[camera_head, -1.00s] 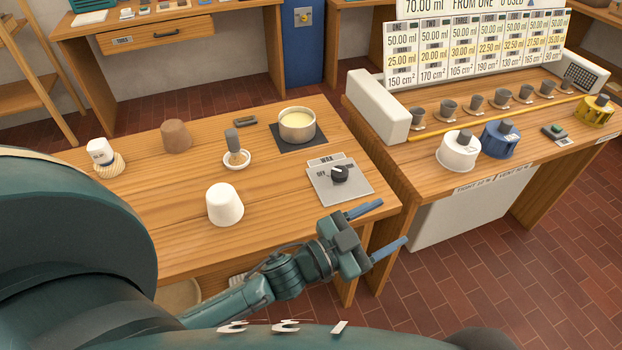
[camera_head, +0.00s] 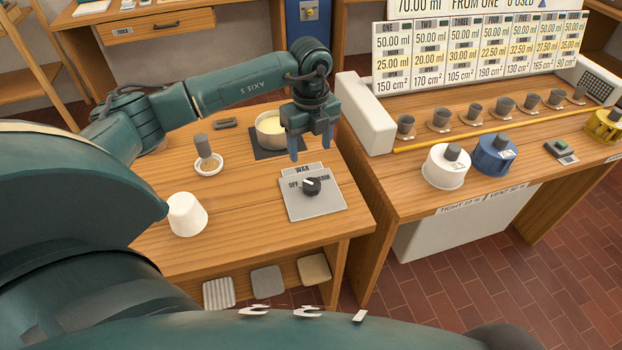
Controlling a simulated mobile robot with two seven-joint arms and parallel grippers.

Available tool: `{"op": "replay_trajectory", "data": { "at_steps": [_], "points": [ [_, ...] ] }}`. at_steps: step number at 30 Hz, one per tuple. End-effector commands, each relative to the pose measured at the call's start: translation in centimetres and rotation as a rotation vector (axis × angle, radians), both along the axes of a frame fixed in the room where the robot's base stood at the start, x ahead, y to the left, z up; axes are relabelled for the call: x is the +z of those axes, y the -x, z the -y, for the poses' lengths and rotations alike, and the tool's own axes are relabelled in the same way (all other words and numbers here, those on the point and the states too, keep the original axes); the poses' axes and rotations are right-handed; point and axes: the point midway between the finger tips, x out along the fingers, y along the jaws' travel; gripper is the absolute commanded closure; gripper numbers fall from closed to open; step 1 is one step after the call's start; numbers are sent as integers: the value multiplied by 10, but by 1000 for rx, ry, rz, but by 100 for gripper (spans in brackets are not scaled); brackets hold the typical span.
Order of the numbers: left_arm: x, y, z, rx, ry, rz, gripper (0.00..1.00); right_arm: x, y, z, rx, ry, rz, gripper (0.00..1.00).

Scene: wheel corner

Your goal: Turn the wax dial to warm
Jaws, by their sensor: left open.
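The wax dial (camera_head: 311,187) is a dark round knob on a grey plate (camera_head: 314,208) near the table's front right. The plate's label reads WAX, with OFF at left and WARM at right. The knob's light pointer mark leans to the left, toward OFF. My left gripper (camera_head: 312,149) is open and empty, fingers pointing down, above and behind the dial plate. It appears apart from the knob. My right gripper is out of view.
A pot of pale wax (camera_head: 270,131) stands on a dark mat behind the gripper, partly hidden by it. A white cup (camera_head: 187,214) and a brush in a dish (camera_head: 207,162) stand to the left. A second table (camera_head: 420,205) with pots is at right.

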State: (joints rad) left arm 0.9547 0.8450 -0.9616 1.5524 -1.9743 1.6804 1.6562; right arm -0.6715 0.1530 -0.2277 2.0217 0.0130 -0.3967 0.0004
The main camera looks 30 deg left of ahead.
Motion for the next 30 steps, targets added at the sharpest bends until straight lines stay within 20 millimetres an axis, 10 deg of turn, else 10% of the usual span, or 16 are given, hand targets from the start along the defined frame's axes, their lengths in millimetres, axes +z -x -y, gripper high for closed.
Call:
{"op": "replay_trajectory", "data": {
  "at_steps": [15, 30],
  "points": [
    [-99, 1, 2, -4, 6, -2, 37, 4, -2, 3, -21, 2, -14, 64],
    [-116, 1, 2, -5, 7, 0, 38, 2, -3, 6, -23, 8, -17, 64]
  ]
}}
